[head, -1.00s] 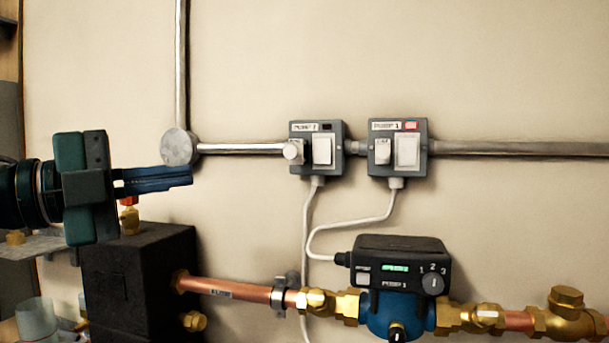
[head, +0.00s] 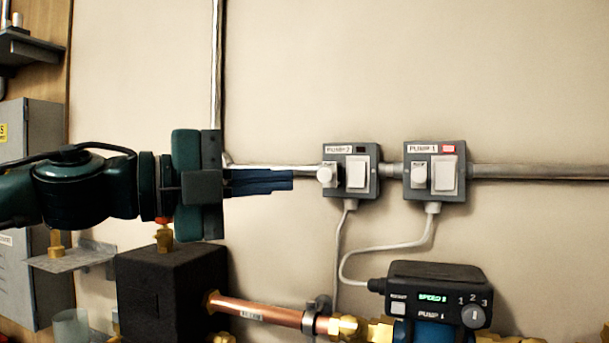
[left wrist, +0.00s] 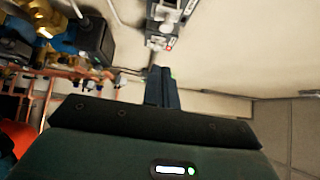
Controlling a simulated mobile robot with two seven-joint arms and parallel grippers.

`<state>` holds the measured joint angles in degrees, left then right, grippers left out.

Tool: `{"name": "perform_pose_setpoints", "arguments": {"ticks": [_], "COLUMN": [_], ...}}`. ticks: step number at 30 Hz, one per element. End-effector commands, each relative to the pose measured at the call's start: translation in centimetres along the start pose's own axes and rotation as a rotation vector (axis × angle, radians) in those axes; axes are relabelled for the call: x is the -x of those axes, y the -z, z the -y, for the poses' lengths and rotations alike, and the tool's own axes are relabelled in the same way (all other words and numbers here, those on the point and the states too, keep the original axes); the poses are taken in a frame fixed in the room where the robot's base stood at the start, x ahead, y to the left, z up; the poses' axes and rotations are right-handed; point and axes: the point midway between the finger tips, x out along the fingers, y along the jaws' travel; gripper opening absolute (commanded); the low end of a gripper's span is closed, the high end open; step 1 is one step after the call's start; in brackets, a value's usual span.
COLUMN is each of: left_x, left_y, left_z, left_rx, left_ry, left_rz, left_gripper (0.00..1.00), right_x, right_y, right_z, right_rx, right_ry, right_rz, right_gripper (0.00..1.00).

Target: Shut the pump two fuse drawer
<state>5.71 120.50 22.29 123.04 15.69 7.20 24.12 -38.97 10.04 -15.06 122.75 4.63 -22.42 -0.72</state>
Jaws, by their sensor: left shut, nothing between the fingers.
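The pump two box (head: 369,188) is a grey wall box labelled PUMP 2, with a dark indicator and a white rocker switch. Its white fuse drawer (head: 326,175), on the box's left side, sticks out from the face, further than the one on the PUMP 1 box. My left gripper (head: 291,180) is shut and empty, its blue fingers pointing right, a small gap left of the drawer in the picture. The left wrist view shows the fingertips (left wrist: 160,71) just below a white part that seems to be the drawer (left wrist: 160,43). My right gripper is not in view.
The PUMP 1 box (head: 435,187) with a red lamp is just right. A metal conduit (head: 530,171) runs along the wall at box height. Below are a blue pump with a black control head (head: 436,290), a copper pipe (head: 262,311) and a black block (head: 172,290).

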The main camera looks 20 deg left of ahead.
Motion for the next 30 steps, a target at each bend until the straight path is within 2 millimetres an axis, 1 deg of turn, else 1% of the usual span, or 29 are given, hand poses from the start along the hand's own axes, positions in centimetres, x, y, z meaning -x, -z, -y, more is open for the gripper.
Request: {"name": "perform_pose_setpoints", "arguments": {"ticks": [1,8,9,15,21,30], "left_x": [-0.7,-3.4,-3.7,-5.1,-5.8,-5.9], "left_y": [0.0,0.0,-0.6,-2.0,-2.8,-2.8], "left_z": [-0.1,-0.2,-0.1,0.0,0.0,0.0], "left_rx": [0.003,0.002,0.003,0.003,0.001,0.000], "left_ry": [-0.003,-0.003,-0.002,-0.001,0.000,0.001], "left_rz": [-0.001,-0.001,0.001,0.000,-0.001,-0.001], "left_gripper": [0.00,0.00,0.00,0.00,0.00,0.00], "right_x": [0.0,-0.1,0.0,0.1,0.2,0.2], "right_y": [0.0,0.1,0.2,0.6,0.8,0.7], "right_z": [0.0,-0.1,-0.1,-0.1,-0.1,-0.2], "right_rx": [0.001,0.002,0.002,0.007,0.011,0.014], "right_ry": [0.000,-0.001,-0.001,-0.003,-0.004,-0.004], "right_rz": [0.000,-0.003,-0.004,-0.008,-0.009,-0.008], "right_gripper": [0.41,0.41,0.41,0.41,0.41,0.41]}}
